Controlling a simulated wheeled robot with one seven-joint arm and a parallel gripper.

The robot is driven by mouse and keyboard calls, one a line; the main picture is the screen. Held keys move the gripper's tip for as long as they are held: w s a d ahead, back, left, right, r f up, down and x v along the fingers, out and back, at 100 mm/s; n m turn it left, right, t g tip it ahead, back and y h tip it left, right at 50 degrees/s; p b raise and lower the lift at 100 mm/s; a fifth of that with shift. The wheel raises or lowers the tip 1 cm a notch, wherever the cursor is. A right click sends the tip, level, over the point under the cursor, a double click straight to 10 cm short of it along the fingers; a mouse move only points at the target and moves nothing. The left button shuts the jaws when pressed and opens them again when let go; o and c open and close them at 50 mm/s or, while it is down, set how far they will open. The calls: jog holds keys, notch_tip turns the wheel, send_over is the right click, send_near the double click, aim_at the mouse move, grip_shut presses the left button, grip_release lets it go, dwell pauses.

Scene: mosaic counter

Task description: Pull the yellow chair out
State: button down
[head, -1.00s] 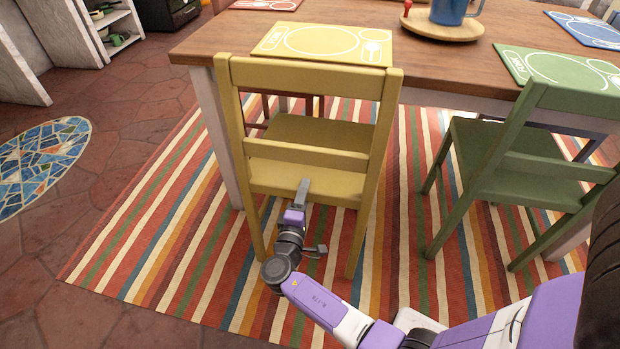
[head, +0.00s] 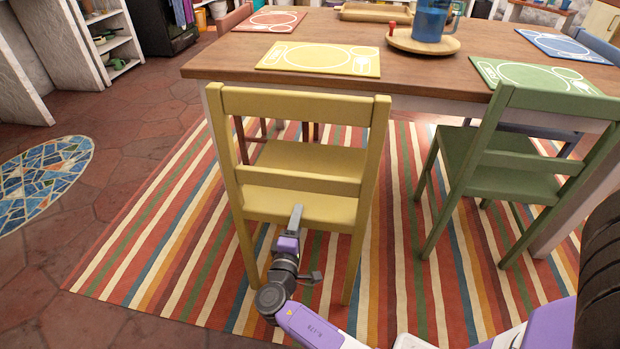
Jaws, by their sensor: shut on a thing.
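The yellow chair (head: 300,181) stands upright on the striped rug, its back towards me. Its seat's front part lies towards the wooden table (head: 235,62), with the table's edge beyond the backrest. My gripper (head: 296,217) is at the rear edge of the chair's seat, below the lower back slat, and is shut on that edge. One grey finger lies on top of the seat; the other finger is hidden beneath it.
A green chair (head: 510,165) stands to the right, with a gap of rug between it and the yellow one. The striped rug (head: 165,215) is clear to the left. The table holds placemats and a round wooden tray (head: 400,41) with a blue mug (head: 428,22).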

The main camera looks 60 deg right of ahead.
jog(key=shift+w+r, duration=0.15)
jog(key=shift+r, duration=0.2)
jog(key=shift+f+b, duration=1.25)
jog(key=shift+b, duration=0.05)
jog(key=c, duration=1)
grip_release()
jog(key=shift+o, duration=1.2)
jog(key=shift+f, duration=0.15)
jog(key=shift+a, duration=0.1)
